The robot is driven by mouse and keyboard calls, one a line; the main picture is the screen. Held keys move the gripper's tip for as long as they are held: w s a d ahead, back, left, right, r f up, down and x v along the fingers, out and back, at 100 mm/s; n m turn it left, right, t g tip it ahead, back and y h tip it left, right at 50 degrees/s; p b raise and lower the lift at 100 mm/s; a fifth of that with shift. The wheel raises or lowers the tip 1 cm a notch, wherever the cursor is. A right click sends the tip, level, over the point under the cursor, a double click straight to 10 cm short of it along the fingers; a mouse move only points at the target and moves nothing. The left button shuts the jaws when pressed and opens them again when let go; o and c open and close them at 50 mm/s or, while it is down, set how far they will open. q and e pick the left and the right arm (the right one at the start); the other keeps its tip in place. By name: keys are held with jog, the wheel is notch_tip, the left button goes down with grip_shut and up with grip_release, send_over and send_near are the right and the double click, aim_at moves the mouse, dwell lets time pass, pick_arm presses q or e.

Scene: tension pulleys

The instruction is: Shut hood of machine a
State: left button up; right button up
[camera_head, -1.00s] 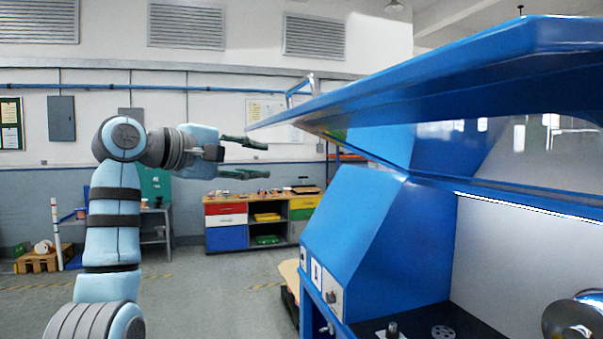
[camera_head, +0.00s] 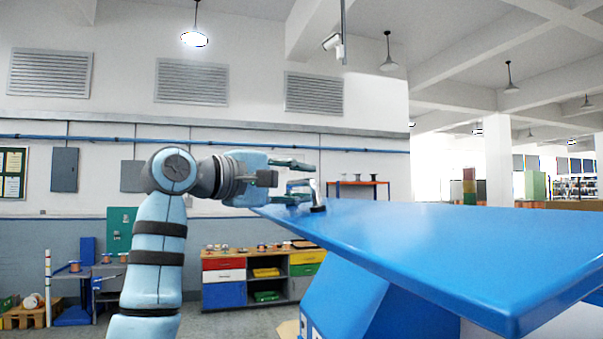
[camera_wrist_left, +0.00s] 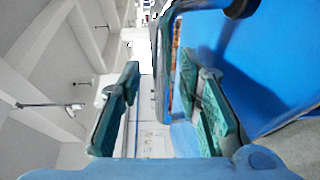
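The blue hood (camera_head: 430,238) of the machine reaches across the right of the head view, its broad top face showing. A metal handle (camera_head: 318,196) stands near its far left corner. My left gripper (camera_head: 302,180) is open at that corner, fingers apart, with the handle close to the fingertips. In the left wrist view, the open fingers (camera_wrist_left: 165,110) show with the blue hood (camera_wrist_left: 265,65) at the right, partly behind the right finger. I cannot tell whether a finger touches the handle. My right gripper is not in view.
The machine's blue body (camera_head: 345,300) is below the hood, its interior mostly hidden. A low cabinet with coloured drawers (camera_head: 224,276) and an orange-topped shelf (camera_head: 362,184) stand well behind. Open floor lies between the cabinet and the machine.

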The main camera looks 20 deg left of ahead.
pick_arm(q)
jog(key=shift+a+f, duration=0.1)
jog(key=shift+a, duration=0.05)
jog(key=shift+w, duration=0.15)
grip_shut()
jog(key=shift+f, duration=0.15)
